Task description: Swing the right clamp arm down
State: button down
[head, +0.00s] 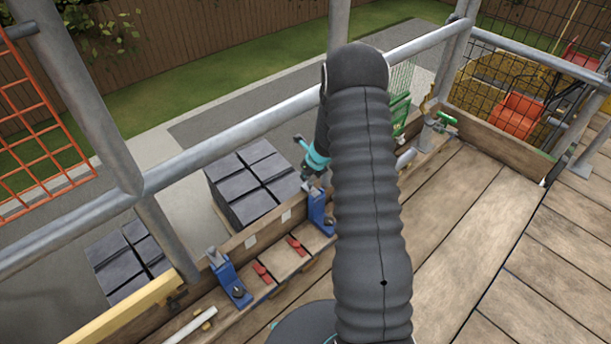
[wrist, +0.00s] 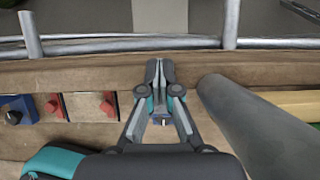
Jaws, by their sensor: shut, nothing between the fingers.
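Two blue clamps stand along the wooden board at the platform's edge. The right clamp (head: 318,210) is upright just left of my arm in the head view, with a dark knob at its foot. The left clamp (head: 228,277) stands farther left and also shows in the wrist view (wrist: 12,112). My gripper (wrist: 160,68) is shut and empty, its fingertips over the board. In the head view it is directly above the right clamp's top. In the wrist view my fingers cover most of that clamp; a little blue shows between them. I cannot tell its arm's angle or any contact.
Red blocks (head: 261,272) lie between the clamps. A thick grey tube (wrist: 235,108) rises close to my gripper's right in the wrist view. A guard rail (head: 240,130) runs beyond the board. Slate stacks (head: 250,180) stand past it. The plank deck (head: 450,230) at right is clear.

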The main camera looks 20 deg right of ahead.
aim_at(315, 193)
jog(key=v, duration=1.2)
dwell(0.5)
